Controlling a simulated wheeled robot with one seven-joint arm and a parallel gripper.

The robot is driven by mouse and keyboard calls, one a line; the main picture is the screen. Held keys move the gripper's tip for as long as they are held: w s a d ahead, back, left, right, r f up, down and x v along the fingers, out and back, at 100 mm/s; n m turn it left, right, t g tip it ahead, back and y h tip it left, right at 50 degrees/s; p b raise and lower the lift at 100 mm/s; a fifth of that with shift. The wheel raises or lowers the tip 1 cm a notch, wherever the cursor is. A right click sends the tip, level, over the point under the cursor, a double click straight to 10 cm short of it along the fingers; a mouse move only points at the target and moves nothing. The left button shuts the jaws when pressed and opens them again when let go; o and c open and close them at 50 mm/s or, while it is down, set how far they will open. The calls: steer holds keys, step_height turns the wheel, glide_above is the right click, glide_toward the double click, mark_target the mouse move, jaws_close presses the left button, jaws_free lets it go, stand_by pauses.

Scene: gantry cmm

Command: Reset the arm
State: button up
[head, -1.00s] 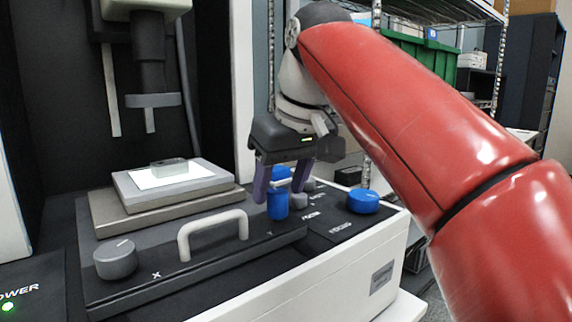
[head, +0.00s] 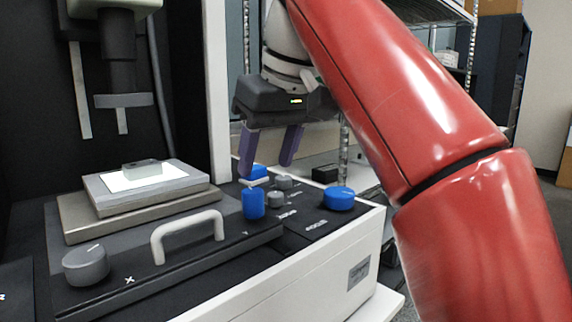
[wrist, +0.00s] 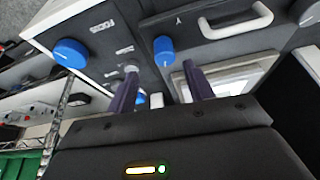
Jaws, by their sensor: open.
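My gripper (head: 268,172) is open, its two purple fingers pointing down over the machine's front deck. My red arm fills the right side of the head view.
The measuring machine carries a stage (head: 140,211) with a lit plate, a white handle (head: 187,235), a grey X knob (head: 86,265) and a blue focus knob (head: 339,198). A probe column (head: 122,80) hangs over the stage. A shelf stands behind my arm.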

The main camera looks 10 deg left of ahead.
steer(key=d+f, duration=0.1)
steer(key=d, duration=0.1)
steer(key=d+f+m, duration=0.1)
steer(key=d+f, duration=0.1)
steer(key=d+f+m, duration=0.1)
steer(key=d, duration=0.1)
steer(key=shift+s+d+f+t+h, duration=0.1)
steer(key=shift+d+f+t+h, duration=0.05)
steer(key=shift+d+t+h, duration=0.2)
steer(key=s+d+f+m, duration=0.2)
steer(key=s+d+f, duration=0.2)
steer(key=f, duration=0.5)
steer(key=s+d+f+m+t+h, duration=0.1)
steer(key=s+d+f+m, duration=0.1)
steer(key=s+d+f, duration=0.2)
steer(key=s+d+f+m+h, duration=0.1)
steer(key=s+d+f+m, duration=0.2)
steer(key=d+f, duration=0.5)
step_height(320, 180, down, 8)
steer(key=shift+s+d+f+t, duration=0.1)
steer(key=shift+s+d+t, duration=0.2)
steer(key=shift+s, duration=0.5)
steer(key=shift+a+h, duration=0.1)
steer(key=shift+h, duration=0.15)
